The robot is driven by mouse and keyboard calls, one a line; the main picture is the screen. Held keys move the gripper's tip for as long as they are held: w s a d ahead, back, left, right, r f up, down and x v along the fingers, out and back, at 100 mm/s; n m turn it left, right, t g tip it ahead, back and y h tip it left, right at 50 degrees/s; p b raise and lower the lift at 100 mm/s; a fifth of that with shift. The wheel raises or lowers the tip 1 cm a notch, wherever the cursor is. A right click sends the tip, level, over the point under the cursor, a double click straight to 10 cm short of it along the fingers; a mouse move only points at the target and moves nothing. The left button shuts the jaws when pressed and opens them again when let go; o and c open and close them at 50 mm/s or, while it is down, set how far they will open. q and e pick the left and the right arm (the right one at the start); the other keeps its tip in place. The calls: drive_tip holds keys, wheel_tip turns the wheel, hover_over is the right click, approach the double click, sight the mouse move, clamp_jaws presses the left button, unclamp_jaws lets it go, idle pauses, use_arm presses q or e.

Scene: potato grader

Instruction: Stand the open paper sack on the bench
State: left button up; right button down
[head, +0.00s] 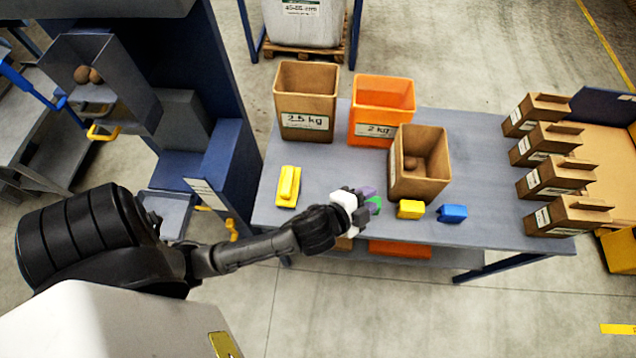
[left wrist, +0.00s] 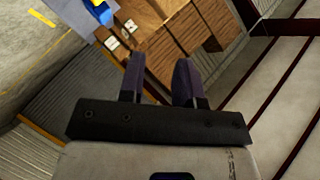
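A brown open-topped sack (head: 432,180) stands upright on the grey-blue bench (head: 480,185), with a potato-like lump inside. A second brown open container (head: 306,131), labelled 2.5 kg, stands at the back left of the bench; I cannot tell which one is the task's sack. My left gripper (head: 370,197) is low over the bench's front part, left of the nearer sack and apparently not holding it. In the left wrist view its two dark fingers (left wrist: 160,80) are apart, with brown surfaces beyond. My right gripper is out of view.
An orange 2 kg bin (head: 378,133) stands behind the nearer sack. Yellow blocks (head: 288,186) (head: 411,209) and a blue block (head: 452,213) lie near the front. Something green (head: 375,204) is partly hidden by my gripper. Several brown cartons (head: 537,114) line the right end.

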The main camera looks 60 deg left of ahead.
use_arm(q)
drive_tip(key=s+a+f+n+g, duration=0.1)
drive_tip(key=s+f+n+g, duration=0.3)
drive_tip(key=s, duration=0.6)
drive_tip(key=s+a+f+n+g+h, duration=0.1)
drive_tip(key=s+f+n+g, duration=0.3)
drive_tip(key=s, duration=0.6)
drive_tip(key=shift+s+f+g, duration=0.2)
drive_tip(key=shift+g, duration=1)
drive_tip(key=shift+s+a, duration=0.1)
drive_tip(key=shift+a, duration=0.1)
